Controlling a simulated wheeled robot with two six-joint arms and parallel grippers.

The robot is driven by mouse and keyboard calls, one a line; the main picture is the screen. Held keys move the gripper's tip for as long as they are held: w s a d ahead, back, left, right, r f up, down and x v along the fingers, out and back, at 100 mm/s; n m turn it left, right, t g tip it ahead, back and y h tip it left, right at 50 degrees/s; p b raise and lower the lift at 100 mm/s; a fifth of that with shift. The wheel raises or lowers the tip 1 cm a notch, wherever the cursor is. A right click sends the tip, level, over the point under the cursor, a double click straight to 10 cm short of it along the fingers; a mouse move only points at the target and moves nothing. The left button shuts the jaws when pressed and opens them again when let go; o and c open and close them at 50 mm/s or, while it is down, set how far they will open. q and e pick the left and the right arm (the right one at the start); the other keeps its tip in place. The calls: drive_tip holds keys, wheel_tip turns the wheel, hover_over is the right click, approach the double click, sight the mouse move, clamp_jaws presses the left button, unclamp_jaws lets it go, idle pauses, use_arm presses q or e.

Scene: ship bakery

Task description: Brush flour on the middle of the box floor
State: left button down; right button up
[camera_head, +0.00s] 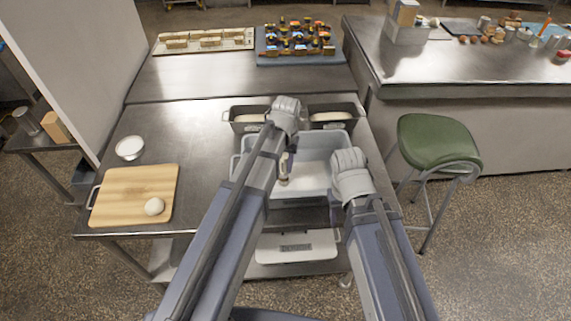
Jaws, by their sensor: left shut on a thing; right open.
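The box (318,148) is a light grey open bin on the steel table, in the middle of the head view. My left arm reaches across it. My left gripper (287,152) is inside the box outline, shut on a brush (284,172) that points down towards the left part of the box floor. My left arm hides part of the grip and the box's left side. My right gripper (338,208) is open at the box's front right corner; my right wrist mostly hides its fingers. I cannot make out flour on the pale box floor.
A white bowl (130,148) and a wooden board (135,187) with a dough ball (154,206) are on the left. A green stool (437,140) stands right.

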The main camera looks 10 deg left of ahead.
use_arm(q)
drive_tip(key=shift+s+a, duration=0.25)
drive_tip(key=shift+a, duration=0.5)
drive_tip(key=shift+s+a, duration=0.2)
drive_tip(key=shift+a, duration=0.5)
drive_tip(key=shift+r, duration=0.1)
drive_tip(key=shift+w+d, duration=0.25)
drive_tip(key=shift+d, duration=0.55)
drive_tip(key=shift+w+d, duration=0.25)
drive_tip(key=shift+d, duration=0.5)
drive_tip(key=shift+w+d, duration=0.2)
drive_tip(key=shift+d, duration=0.6)
drive_tip(key=shift+w+d, duration=0.2)
drive_tip(key=shift+d, duration=0.55)
drive_tip(key=shift+d, duration=0.1)
drive_tip(key=shift+w+d, duration=0.25)
drive_tip(key=shift+d, duration=0.5)
drive_tip(key=shift+w+d, duration=0.25)
drive_tip(key=shift+d, duration=0.5)
